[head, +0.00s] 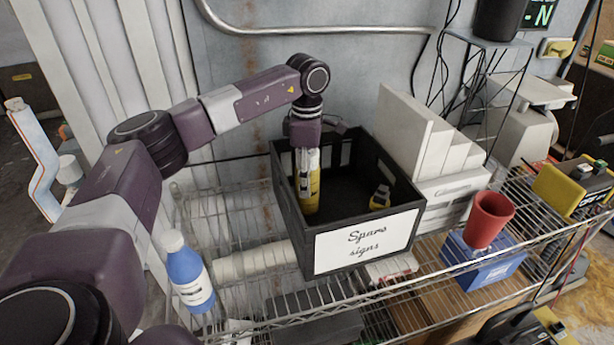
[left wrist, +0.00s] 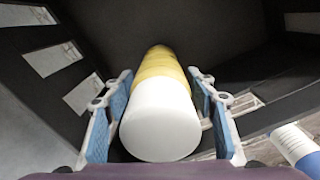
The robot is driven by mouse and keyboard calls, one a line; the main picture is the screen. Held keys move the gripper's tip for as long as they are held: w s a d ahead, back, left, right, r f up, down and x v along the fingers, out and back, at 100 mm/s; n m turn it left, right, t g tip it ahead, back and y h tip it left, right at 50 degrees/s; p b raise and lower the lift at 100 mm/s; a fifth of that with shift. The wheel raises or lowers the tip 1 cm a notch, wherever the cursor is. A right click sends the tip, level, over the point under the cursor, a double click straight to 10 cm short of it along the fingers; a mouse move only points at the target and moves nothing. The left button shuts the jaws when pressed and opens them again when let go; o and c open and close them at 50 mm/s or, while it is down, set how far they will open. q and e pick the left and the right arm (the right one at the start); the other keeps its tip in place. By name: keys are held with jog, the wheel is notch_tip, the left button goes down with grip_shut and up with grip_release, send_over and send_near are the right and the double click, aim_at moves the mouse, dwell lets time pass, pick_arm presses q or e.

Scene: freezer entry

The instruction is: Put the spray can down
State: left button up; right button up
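A yellow spray can (head: 309,196) with a white cap is upright in my left gripper (head: 306,170), inside the black crate labelled "Spare signs" (head: 290,220), near its left side. In the left wrist view the can's white cap (left wrist: 160,122) faces the camera. I cannot tell whether the can's base touches the crate floor. My right gripper is not in view.
Another yellow item (head: 380,197) lies at the crate's right side. The crate stands on a wire shelf (head: 235,240). A blue bottle (head: 188,272) stands left, white panels (head: 405,130) behind right, and a red cup (head: 489,218) on a blue box (head: 480,262) at right.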

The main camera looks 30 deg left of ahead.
pick_arm(q)
jog(key=shift+o, duration=0.4)
jog(key=shift+r, duration=0.1)
notch_tip(320, 180, up, 11)
jog(key=b, duration=0.2)
jog(key=shift+r+b, duration=0.1)
jog(key=shift+b, duration=0.3)
jog(key=shift+r, duration=0.5)
